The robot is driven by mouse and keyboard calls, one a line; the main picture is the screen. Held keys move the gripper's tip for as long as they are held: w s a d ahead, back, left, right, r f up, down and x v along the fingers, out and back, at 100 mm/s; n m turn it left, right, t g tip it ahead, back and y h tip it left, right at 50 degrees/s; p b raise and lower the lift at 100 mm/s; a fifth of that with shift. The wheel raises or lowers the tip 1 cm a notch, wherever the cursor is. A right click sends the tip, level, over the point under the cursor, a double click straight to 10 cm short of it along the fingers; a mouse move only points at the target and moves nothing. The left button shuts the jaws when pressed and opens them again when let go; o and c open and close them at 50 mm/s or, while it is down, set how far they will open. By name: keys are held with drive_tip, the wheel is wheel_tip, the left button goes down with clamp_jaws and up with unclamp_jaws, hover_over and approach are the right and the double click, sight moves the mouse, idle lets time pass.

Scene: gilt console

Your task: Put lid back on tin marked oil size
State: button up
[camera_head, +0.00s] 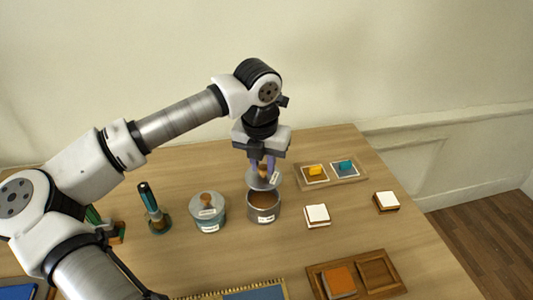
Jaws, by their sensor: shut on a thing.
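My gripper (263,168) points down and is shut on the wooden knob of a round grey lid (262,182). A small white tag hangs at the lid's right side. The lid is above an open metal tin (263,213) and toward its back edge; I cannot tell whether they touch. The tin shows brown contents and has a white label on its front, too small to read. A second tin (208,218), pale blue-grey with a label, stands to the left with its knobbed lid on.
A holder with brushes (154,212) stands left of the tins. A wooden tray (332,184) with a yellow and a teal piece lies behind right. White-topped blocks (317,214) sit right. A two-part wooden tray (357,292) is at the front. Bare tabletop lies between them.

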sight(262, 177)
drive_tip(key=shift+f+b, duration=1.3)
drive_tip(key=shift+f, duration=1.4)
drive_tip(key=shift+f+b, duration=0.5)
drive_tip(key=shift+b, duration=0.1)
drive_tip(key=shift+b, duration=0.85)
drive_tip(key=shift+f+b, duration=0.2)
drive_tip(key=shift+b, duration=0.7)
idle(0.4)
drive_tip(key=o, duration=1.5)
drive_tip(key=shift+r, duration=0.15)
